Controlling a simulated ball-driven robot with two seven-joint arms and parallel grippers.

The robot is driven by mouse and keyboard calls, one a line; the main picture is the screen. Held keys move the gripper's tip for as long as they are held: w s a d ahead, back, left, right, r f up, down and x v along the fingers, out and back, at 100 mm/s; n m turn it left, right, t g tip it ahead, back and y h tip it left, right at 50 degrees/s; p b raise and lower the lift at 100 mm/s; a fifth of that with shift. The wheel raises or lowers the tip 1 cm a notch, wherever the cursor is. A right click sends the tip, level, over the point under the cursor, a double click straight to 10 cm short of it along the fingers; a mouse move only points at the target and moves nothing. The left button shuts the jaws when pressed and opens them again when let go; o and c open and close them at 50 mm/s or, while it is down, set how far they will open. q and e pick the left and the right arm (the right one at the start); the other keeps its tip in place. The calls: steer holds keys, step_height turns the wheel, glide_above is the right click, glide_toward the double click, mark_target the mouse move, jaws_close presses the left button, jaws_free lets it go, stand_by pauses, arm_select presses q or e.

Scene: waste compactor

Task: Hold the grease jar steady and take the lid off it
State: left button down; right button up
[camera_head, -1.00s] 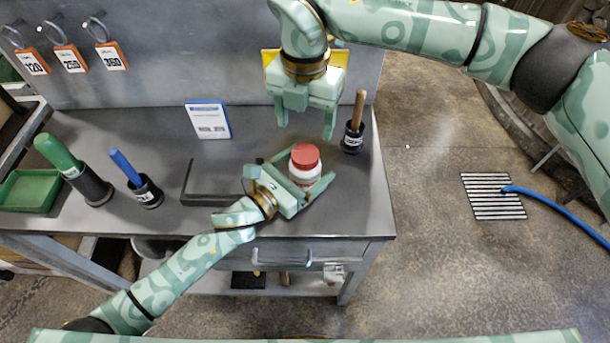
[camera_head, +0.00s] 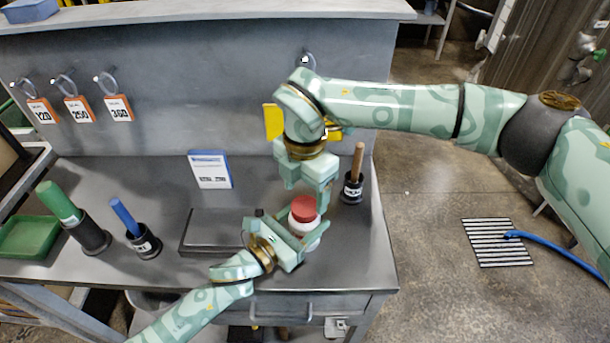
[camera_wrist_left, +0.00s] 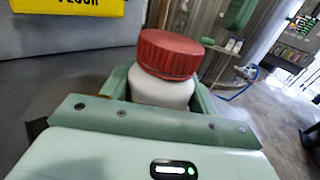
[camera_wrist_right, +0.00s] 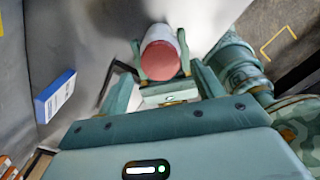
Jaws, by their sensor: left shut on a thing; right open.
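The grease jar is a white jar (camera_head: 314,243) with a red lid (camera_head: 304,209) on top, standing near the right end of the workbench. My left gripper (camera_head: 305,238) is shut around the jar's body, below the lid; the left wrist view shows the white jar (camera_wrist_left: 162,92) between its fingers and the ribbed red lid (camera_wrist_left: 168,54) above. My right gripper (camera_head: 307,197) is open, pointing down just above and behind the lid. In the right wrist view the red lid (camera_wrist_right: 162,60) lies ahead, past the fingertips. The jar's lower part is partly hidden by the left fingers.
On the bench (camera_head: 120,190) stand a wooden-handled tool in a black holder (camera_head: 352,187), a black tray (camera_head: 212,232), a blue-and-white card (camera_head: 210,170), blue (camera_head: 125,215) and green (camera_head: 58,203) handled tools, and a green bin (camera_head: 25,238). A wall rises behind.

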mark_target(305, 205)
steer(key=shift+f, duration=1.75)
steer(key=c, duration=1)
steer(key=n, duration=0.5)
steer(key=shift+n, duration=0.3)
steer(key=n, duration=0.9)
steer(key=shift+r+n, duration=0.1)
steer(key=shift+n, duration=0.3)
steer(key=n, duration=1.5)
steer(key=shift+n, duration=0.3)
steer(key=n, duration=0.5)
steer(key=shift+r, duration=0.2)
steer(key=shift+r, duration=0.9)
